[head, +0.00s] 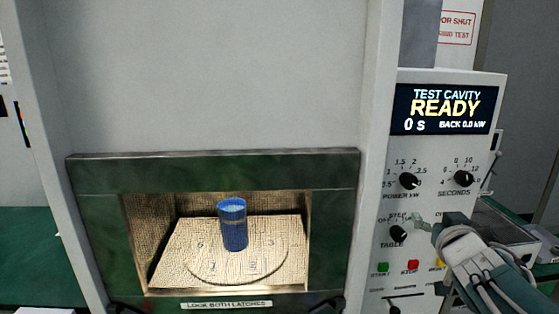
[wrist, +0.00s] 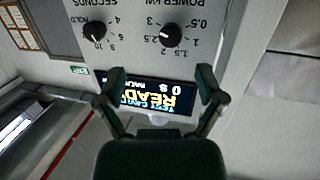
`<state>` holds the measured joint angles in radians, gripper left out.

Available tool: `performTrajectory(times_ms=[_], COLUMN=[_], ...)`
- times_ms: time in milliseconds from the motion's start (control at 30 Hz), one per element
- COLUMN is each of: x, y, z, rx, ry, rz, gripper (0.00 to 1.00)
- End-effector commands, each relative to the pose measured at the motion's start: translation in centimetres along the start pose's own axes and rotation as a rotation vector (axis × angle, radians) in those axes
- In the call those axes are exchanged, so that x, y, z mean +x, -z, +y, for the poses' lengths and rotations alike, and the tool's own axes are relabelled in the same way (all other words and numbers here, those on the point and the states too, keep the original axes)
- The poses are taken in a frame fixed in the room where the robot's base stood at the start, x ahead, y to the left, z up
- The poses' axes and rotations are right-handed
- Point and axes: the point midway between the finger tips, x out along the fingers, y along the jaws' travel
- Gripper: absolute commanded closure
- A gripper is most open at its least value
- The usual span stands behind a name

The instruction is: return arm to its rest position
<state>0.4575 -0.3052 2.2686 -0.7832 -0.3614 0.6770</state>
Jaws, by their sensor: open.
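My gripper (wrist: 161,80) is open and empty in the wrist view, its two fingers apart with the control panel beyond them. In the head view my gripper (head: 422,222) is at the lower right, in front of the panel (head: 387,275) and near the TABLE knob (head: 398,232). I cannot tell whether it touches the panel. The display (head: 444,108) reads TEST CAVITY READY, 0 s, BACK 0.0 kW. It also shows upside down between the fingers in the wrist view (wrist: 150,97). My arm hides part of the lower panel.
The cavity (head: 145,222) is open at the front. A blue cup (head: 235,232) stands upright on its numbered round plate (head: 210,268). The POWER knob (head: 408,181) and SECONDS knob (head: 463,178) are above my gripper. Green (head: 382,267) and red (head: 412,266) buttons are below.

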Motion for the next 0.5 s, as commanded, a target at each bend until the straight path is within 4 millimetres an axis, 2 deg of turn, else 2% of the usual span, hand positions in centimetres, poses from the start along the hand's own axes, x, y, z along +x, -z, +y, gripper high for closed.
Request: performTrajectory(times_ms=[167, 267, 500], x=[-3.7, -6.3, -14.3], y=[-2.9, -5.2, -11.8], z=[-2.1, -3.6, -8.5], rx=[-0.008, -0.011, -0.038], ry=[-0.096, -0.108, 0.009], rz=[-0.187, -0.322, -0.69], gripper=[0.12, 0.12, 0.12])
